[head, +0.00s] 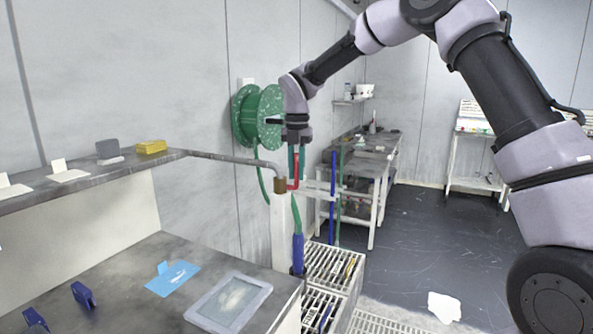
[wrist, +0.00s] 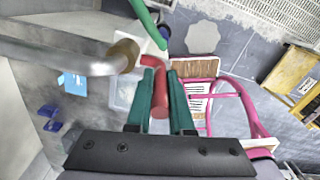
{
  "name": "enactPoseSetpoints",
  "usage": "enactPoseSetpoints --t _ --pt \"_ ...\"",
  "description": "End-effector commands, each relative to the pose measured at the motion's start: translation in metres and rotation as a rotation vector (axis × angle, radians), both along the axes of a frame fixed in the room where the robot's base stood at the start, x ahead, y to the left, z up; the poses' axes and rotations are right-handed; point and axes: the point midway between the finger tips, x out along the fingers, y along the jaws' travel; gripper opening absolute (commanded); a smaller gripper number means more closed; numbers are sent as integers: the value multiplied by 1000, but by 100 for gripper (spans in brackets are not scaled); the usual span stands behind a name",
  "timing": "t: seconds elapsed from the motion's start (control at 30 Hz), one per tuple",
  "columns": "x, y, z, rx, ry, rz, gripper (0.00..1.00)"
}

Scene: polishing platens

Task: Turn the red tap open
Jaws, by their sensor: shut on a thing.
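The red tap (head: 294,183) is a small bent lever at the end of a grey pipe (head: 232,158), beside a brass fitting (head: 281,185). In the wrist view, the tap's red handle (wrist: 161,98) lies between the two green fingers of my gripper (wrist: 161,76). The brass fitting (wrist: 123,57) is just up and left of the fingertips there. In the head view, my gripper (head: 296,165) points down from above and is shut on the upright part of the lever. The fingers partly cover the handle in both views.
A green hose reel (head: 257,116) hangs on the wall behind my gripper. A blue hose end (head: 298,252) stands by a slatted crate (head: 333,265). A bench with a framed tray (head: 228,302) is at left. Open floor (head: 430,235) lies to the right.

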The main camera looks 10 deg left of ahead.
Motion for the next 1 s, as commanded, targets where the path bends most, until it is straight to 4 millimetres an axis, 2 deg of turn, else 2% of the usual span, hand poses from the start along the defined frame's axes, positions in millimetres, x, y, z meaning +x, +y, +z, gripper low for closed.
enactPoseSetpoints --t 0.2,0.23,0.27,0.3,0.67,0.77,1.0 --pt "0 0 -1 0 1 -1 0" --pt "0 0 -1 0 1 -1 31" --pt "0 0 -1 0 1 -1 43" --pt "0 0 -1 0 1 -1 50" --pt "1 0 3 0 -1 -1 50" --pt "1 0 15 1 -3 -2 50" --pt "2 0 63 2 -3 -1 50"
